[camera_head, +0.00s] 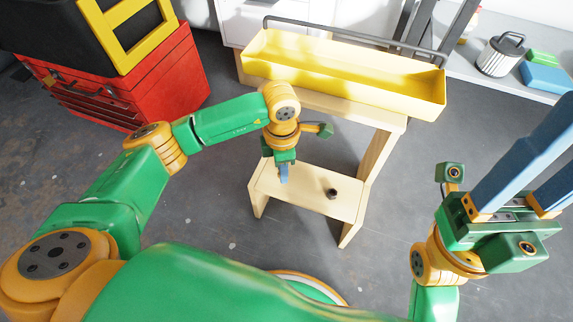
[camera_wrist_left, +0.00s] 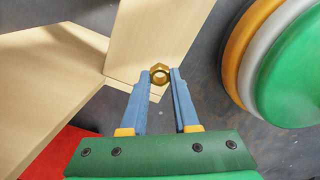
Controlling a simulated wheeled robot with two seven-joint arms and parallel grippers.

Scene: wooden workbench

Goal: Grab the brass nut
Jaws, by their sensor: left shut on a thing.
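The brass nut (camera_wrist_left: 159,74) is a small gold ring with a hole, seen in the left wrist view between the two blue fingertips. My left gripper (camera_wrist_left: 162,76) is shut on it. In the head view my left gripper (camera_head: 284,178) points down over the left part of the low wooden step, and its fingers hide the nut there. My right gripper (camera_head: 543,145) is at the right edge, with its two blue fingers spread apart, pointing up and right, and nothing seen between them.
A small dark round piece (camera_head: 332,193) sits on the low wooden step (camera_head: 300,195). A long yellow tray (camera_head: 345,88) rests on the higher bench level. A red toolbox (camera_head: 130,85) stands at the left. A shelf at the right holds a white canister (camera_head: 500,57) and a blue box (camera_head: 547,78).

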